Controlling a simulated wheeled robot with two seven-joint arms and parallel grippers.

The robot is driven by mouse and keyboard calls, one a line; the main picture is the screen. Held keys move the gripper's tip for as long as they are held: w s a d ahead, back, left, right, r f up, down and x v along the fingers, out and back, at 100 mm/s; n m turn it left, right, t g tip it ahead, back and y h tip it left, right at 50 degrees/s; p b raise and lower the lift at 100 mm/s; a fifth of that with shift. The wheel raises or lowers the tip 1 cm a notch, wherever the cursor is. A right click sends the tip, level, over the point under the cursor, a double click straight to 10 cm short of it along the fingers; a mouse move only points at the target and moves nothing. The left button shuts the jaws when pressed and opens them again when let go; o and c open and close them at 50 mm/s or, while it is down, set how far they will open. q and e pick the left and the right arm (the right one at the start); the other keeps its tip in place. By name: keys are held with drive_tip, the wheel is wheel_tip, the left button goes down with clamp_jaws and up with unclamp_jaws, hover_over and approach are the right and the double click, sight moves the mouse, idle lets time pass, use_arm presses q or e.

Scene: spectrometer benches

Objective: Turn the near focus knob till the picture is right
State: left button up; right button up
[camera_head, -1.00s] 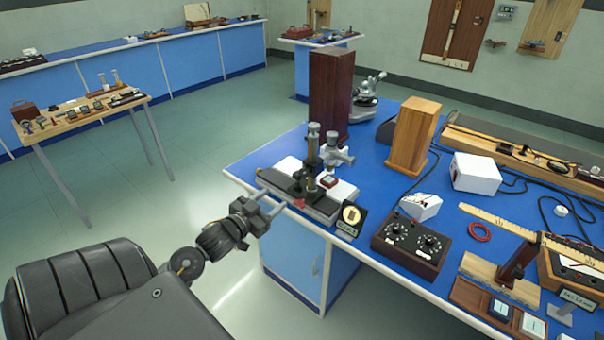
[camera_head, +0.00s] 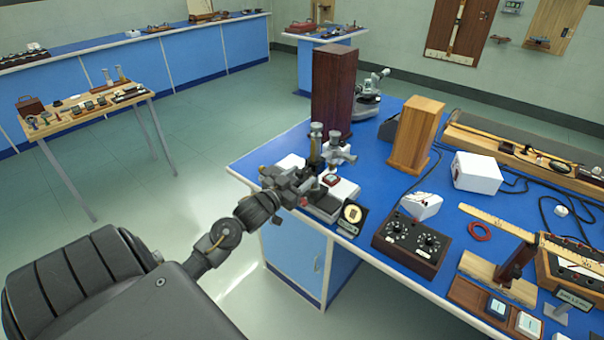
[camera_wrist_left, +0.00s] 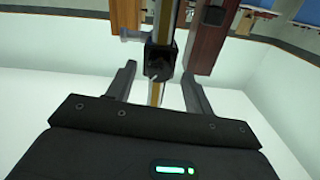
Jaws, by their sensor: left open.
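The optical instrument stands at the near left corner of the blue bench, with a dark upright column (camera_head: 314,150) and a grey part beside it. My left gripper (camera_head: 298,184) is at its near side and covers part of its base. In the left wrist view, the open fingers (camera_wrist_left: 158,85) stand either side of a black block (camera_wrist_left: 160,62) on a brass-striped column (camera_wrist_left: 156,95). I see no finger closed on it. I cannot tell which part is the near focus knob.
A tall dark-red box (camera_head: 333,90) and a wooden block (camera_head: 415,135) stand behind. A black two-dial box (camera_head: 411,243) and a white box (camera_head: 476,172) are to the right. Open floor lies left.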

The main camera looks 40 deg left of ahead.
use_arm(q)
drive_tip(key=shift+w, duration=0.6)
drive_tip(key=c, duration=1)
